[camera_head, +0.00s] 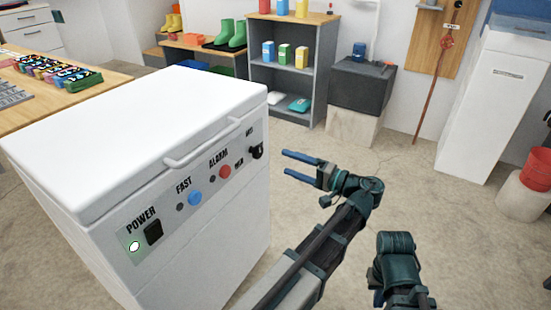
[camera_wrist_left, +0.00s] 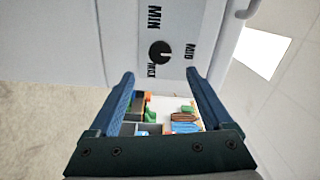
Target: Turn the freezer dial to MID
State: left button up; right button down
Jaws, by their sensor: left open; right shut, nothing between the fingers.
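The white chest freezer (camera_head: 150,120) has a front panel, with a small black dial (camera_head: 257,152) at its right end. The left wrist view shows the dial (camera_wrist_left: 160,54) just beyond the fingertips, with MIN, MID and MAX printed around it. A pale pointer mark shows on its lower part, seemingly toward MAX, but it is small. My left gripper (camera_head: 286,163) is open and empty, its blue fingers pointing at the panel, a short gap from the dial. It also shows in the left wrist view (camera_wrist_left: 165,80). My right gripper (camera_head: 380,298) is shut at the lower right, mostly hidden by its wrist.
The panel also carries a power switch (camera_head: 153,232), a blue button (camera_head: 195,198) and a red button (camera_head: 225,171). The lid handle (camera_head: 205,140) juts out above them. A grey shelf (camera_head: 291,80) stands behind. The floor right of the freezer is clear.

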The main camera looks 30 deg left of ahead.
pick_arm(q)
jog(key=d, duration=0.5)
jog(key=shift+s, duration=0.2)
jog(key=shift+a, duration=0.1)
jog(key=s+a+f+m+h, duration=0.1)
jog(key=s+a+f+h, duration=0.15)
jog(key=f, duration=0.35)
jog(key=s+a+f+h, duration=0.2)
jog(key=f+h, duration=0.2)
jog(key=f, duration=0.2)
jog(key=s+d+f+g+h, duration=0.1)
jog(key=s+d+f+h, duration=0.3)
jog(key=f+h, duration=0.35)
jog(key=s+d+r+m+h+p, duration=0.1)
jog(key=s+d+r+m+p, duration=0.2)
jog(key=d, duration=0.5)
jog(key=s+d+r+m+h+p, duration=0.1)
jog(key=s+d+r+h+p, duration=0.1)
jog(key=s+d+p, duration=0.45)
notch_tip(320, 180, up, 38)
jog(key=w+d+p, duration=0.1)
jog(key=w+p, duration=0.1)
jog(key=p, duration=3.4)
jog(key=shift+w+d, duration=0.25)
jog(key=shift+d, duration=0.05)
